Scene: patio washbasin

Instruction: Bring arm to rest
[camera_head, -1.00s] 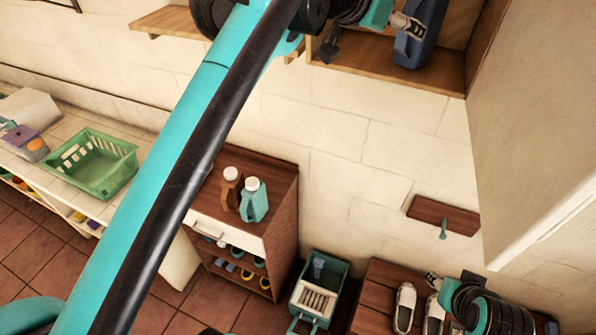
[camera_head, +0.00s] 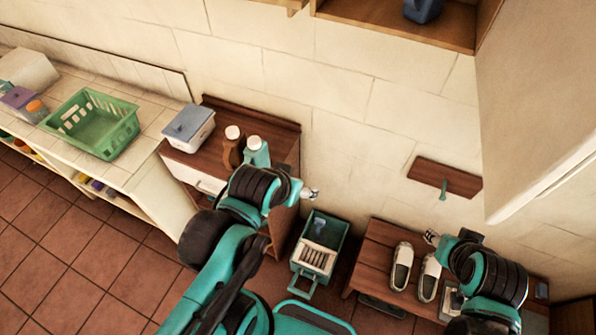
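My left arm is lowered and folded in the lower middle of the head view. Its gripper (camera_head: 310,193) points right in front of the wall, above the green bin, with nothing visible in it. My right gripper (camera_head: 432,238) is at the lower right, near the white shoes on the wooden bench, and also shows nothing held. Both grippers are too small to tell whether the fingers are open or shut. A dark blue container (camera_head: 424,9) stands on the upper wooden shelf, cut off by the top edge, away from both grippers.
A brown cabinet (camera_head: 283,150) holds a lidded box (camera_head: 188,128), a brown bottle (camera_head: 232,150) and a teal bottle (camera_head: 256,152). A green basket (camera_head: 92,124) sits on the tiled counter. The green bin (camera_head: 321,247) and white shoes (camera_head: 402,266) are low. Floor at left is clear.

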